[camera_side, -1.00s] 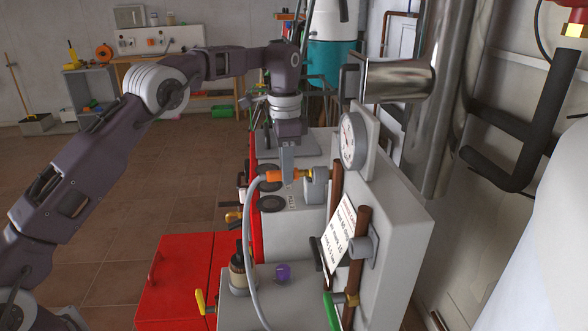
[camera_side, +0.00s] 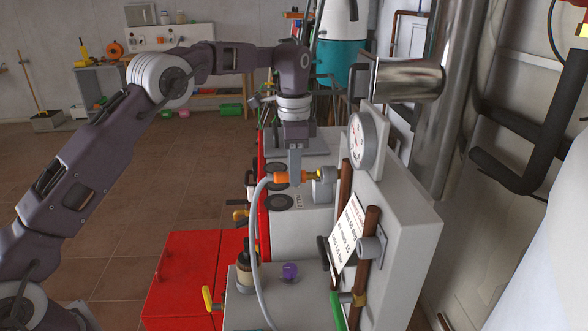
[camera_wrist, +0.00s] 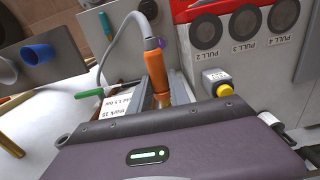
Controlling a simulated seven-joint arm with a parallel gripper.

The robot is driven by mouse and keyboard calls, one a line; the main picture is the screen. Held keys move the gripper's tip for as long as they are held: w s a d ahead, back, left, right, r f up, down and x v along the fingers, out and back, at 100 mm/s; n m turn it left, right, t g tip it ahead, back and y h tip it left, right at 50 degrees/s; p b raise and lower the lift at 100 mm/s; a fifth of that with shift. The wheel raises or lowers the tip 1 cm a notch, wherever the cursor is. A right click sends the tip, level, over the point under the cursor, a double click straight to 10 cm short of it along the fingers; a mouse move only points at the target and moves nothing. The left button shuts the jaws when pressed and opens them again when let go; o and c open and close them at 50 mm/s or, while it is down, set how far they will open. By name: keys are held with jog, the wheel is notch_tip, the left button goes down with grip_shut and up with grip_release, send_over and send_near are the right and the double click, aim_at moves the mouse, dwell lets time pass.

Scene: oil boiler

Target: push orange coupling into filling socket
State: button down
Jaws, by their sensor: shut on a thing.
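My gripper (camera_side: 295,165) is shut on the orange coupling (camera_side: 281,178), which lies level with a grey hose running from its left end. A brass-coloured part (camera_side: 312,175) shows at the coupling's right end, close to the grey round filling socket (camera_side: 324,187) on the boiler's front. I cannot tell whether the coupling's tip is inside the socket or only near it. In the wrist view the orange coupling (camera_wrist: 156,68) stands between my gripper's fingers (camera_wrist: 161,85). My gripper body hides its far end there.
A pressure gauge (camera_side: 362,142) and brown pipes (camera_side: 368,232) sit right of the socket. A white sign (camera_side: 346,232) hangs below. A purple knob (camera_side: 289,271) and a red cabinet (camera_side: 182,282) are lower left. Open floor lies to the left.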

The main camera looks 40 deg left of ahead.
dwell(0.4)
jog(key=shift+w+d+r, duration=0.1)
jog(key=shift+w+d, duration=1)
jog(key=shift+w, duration=0.3)
jog(key=c, duration=1.1)
grip_release()
jog(key=shift+c, duration=0.2)
jog(key=shift+s, duration=0.1)
